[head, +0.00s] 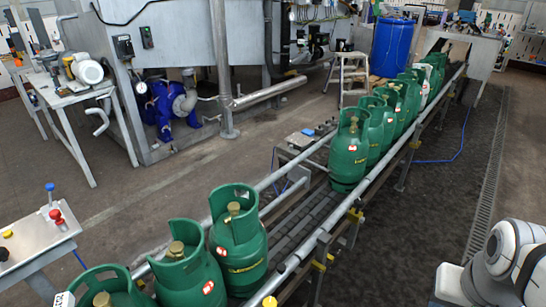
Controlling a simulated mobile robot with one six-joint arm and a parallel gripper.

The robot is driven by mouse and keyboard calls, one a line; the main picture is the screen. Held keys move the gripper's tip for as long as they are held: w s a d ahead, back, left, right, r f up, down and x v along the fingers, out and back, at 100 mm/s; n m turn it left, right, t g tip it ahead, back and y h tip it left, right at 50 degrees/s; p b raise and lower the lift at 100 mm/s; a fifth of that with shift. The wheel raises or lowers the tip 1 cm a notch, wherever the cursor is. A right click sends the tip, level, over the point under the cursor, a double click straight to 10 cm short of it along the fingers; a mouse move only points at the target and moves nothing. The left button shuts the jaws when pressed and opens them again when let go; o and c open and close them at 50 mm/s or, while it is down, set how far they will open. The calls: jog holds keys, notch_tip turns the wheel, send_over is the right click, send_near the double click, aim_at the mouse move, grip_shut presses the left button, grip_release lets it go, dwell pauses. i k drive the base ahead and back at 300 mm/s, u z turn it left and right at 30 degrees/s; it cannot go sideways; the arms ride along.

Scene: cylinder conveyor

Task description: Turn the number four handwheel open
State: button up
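Several green gas cylinders stand upright on a roller conveyor (303,214). A near group shows a cylinder (240,262) at the bottom, with two more to its left partly cut off by the frame edge. Each near cylinder has a brass-coloured valve top (234,208) inside its collar. A second group starts with a cylinder (348,160) mid-frame and runs back to the right. I cannot make out a handwheel marked number four. White and grey links of my arm show at the bottom right; my gripper is not in view.
Metal guide rails (345,205) edge the conveyor. Dark floor lies free to its right, with a drain channel (487,180). A control panel (38,238) with red and blue knobs is at lower left. A step stool (348,75) and blue drum (391,47) stand behind.

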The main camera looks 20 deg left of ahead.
aim_at(233, 207)
jog(key=u, duration=0.35)
jog(key=i, duration=0.6)
jog(key=u, duration=0.2)
jog(key=k, duration=0.7)
jog(key=u, duration=0.25)
jog(key=i, duration=1.2)
jog(key=z, duration=0.05)
